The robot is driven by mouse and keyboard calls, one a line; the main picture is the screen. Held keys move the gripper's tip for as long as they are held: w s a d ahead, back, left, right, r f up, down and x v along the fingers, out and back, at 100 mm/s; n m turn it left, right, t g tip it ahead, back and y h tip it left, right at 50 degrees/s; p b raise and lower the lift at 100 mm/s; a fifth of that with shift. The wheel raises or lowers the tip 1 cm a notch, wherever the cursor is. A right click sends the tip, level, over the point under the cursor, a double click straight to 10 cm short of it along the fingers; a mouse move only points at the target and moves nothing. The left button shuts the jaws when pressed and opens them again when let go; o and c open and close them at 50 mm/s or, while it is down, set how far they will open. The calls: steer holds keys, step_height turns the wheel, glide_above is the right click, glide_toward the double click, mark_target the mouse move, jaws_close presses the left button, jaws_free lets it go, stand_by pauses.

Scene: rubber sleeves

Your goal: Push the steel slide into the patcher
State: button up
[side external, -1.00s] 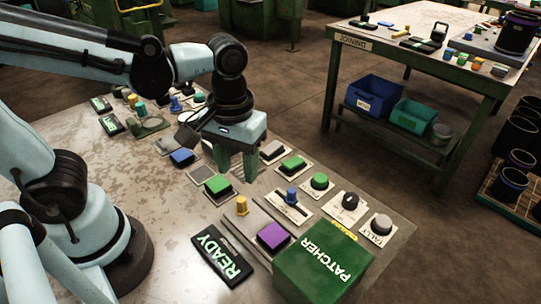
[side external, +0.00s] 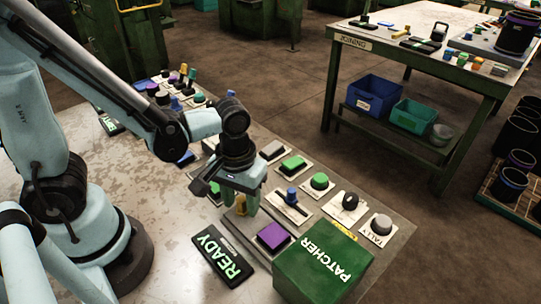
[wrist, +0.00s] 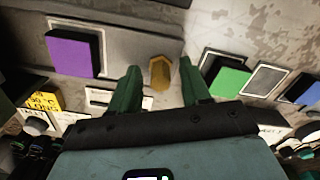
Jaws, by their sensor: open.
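The patcher (side external: 322,265) is a green box at the front of the table in the side view. Beside it lies the steel slide, a grey plate (wrist: 125,55) bearing a purple block (side external: 273,237) and a yellow knob (side external: 240,208). The purple block, also in the wrist view (wrist: 74,53), is on the patcher side of the knob. My gripper (side external: 240,205) is open and low over the slide. In the wrist view its green fingers (wrist: 158,82) stand either side of the yellow knob (wrist: 159,72); contact cannot be told.
A black READY sign (side external: 222,255) lies left of the slide. A blue-knobbed lever (side external: 291,197), a green button (side external: 319,182), a black knob (side external: 349,201) and a grey TALLY button (side external: 381,225) stand close on the right. Bare table lies left.

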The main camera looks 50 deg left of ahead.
mark_target(278, 239)
steer(key=shift+f, duration=0.15)
jaws_close()
steer(key=shift+d, duration=0.1)
stand_by(0.3)
steer(key=d, duration=1)
steer(key=shift+d, duration=0.2)
steer(key=shift+c, duration=1.1)
jaws_free()
steer(key=shift+d, duration=0.1)
steer(key=shift+o, duration=1.1)
